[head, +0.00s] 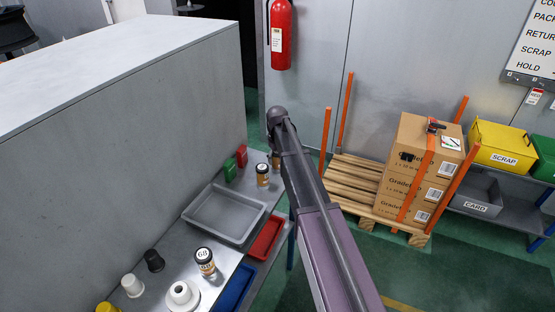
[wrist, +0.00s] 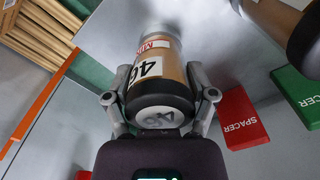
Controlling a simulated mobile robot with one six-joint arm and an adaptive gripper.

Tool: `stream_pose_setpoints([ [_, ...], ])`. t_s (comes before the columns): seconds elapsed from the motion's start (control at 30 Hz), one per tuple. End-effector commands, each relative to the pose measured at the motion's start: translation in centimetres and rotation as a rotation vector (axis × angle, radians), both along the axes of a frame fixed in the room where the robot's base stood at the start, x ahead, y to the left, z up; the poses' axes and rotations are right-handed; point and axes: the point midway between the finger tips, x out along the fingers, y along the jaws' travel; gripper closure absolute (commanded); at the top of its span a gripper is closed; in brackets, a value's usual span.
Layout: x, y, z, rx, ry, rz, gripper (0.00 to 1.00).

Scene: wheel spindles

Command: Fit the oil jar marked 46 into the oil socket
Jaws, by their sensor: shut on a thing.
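The oil jar marked 46 (wrist: 165,62) fills the middle of the wrist view. It has an amber body, a white and red label and a black cap with a white disc. My gripper (wrist: 160,97) is shut on it, one finger on each side near the cap. In the head view, my arm hides the gripper, and only a sliver of a jar (head: 276,160) shows beside it. A white round piece with a central hole (head: 183,295) stands at the near end of the bench; I cannot tell whether it is the oil socket.
Another jar (head: 263,175) stands left of my arm and a jar marked 68 (head: 205,262) stands nearer. A grey tray (head: 190,213), red bin (head: 267,238) and blue bin (head: 235,287) crowd the bench. Red (wrist: 240,120) and green (wrist: 300,90) spacer blocks lie near my gripper.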

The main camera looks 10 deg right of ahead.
Motion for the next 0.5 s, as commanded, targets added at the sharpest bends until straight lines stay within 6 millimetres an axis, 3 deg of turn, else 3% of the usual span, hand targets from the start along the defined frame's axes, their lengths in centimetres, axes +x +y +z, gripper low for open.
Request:
stream_pose_setpoints([
  [0.5,0.0,0.0,3.4,0.000,-0.001,0.000,0.82],
])
